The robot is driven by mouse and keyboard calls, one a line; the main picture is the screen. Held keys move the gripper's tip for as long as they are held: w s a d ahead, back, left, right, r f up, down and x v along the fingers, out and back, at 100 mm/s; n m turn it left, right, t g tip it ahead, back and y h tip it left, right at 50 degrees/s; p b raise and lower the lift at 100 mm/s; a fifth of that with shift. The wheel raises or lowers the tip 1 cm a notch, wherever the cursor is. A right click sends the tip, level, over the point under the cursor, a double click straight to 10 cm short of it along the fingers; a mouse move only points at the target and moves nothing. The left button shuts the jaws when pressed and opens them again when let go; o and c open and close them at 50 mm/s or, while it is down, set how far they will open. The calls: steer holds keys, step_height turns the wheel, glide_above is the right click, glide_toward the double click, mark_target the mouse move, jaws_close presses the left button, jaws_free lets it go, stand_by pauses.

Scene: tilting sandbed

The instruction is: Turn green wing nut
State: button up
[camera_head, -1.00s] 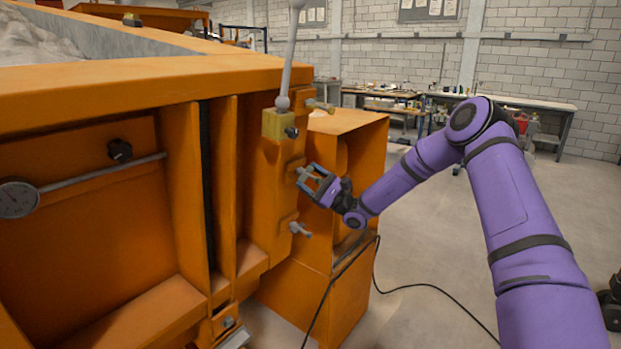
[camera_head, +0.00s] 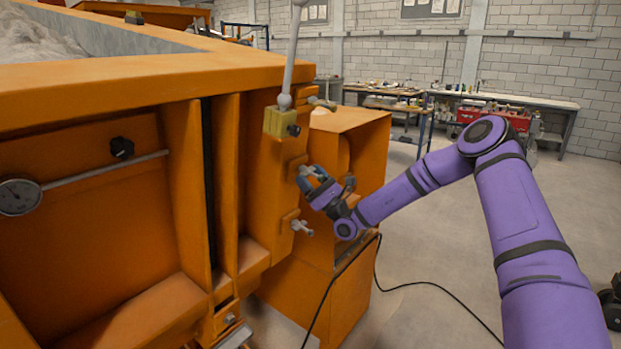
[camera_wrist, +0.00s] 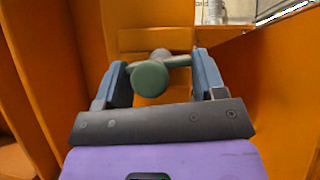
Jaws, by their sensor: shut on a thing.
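The green wing nut (camera_wrist: 150,79) sits on the orange frame, its round end facing the wrist camera. Its wings reach out sideways between my gripper's two blue-grey fingers. My gripper (camera_wrist: 160,66) is shut on the wings, one finger on each side. In the head view my gripper (camera_head: 309,176) is at the right side of the orange post, at the middle of three wing nuts. The fingers mostly hide the nut there, and its colour cannot be told.
Another wing nut (camera_head: 301,228) is just below my gripper, and one (camera_head: 322,103) is above, beside a yellow block (camera_head: 280,121) with a grey lever (camera_head: 291,55). An orange cabinet (camera_head: 335,260) stands close behind. A black cable (camera_head: 425,289) lies on the floor at right.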

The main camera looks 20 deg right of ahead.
steer(key=o, duration=0.9)
steer(key=shift+d+f, duration=0.1)
steer(key=v, duration=1)
steer(key=shift+s+d+f, duration=0.2)
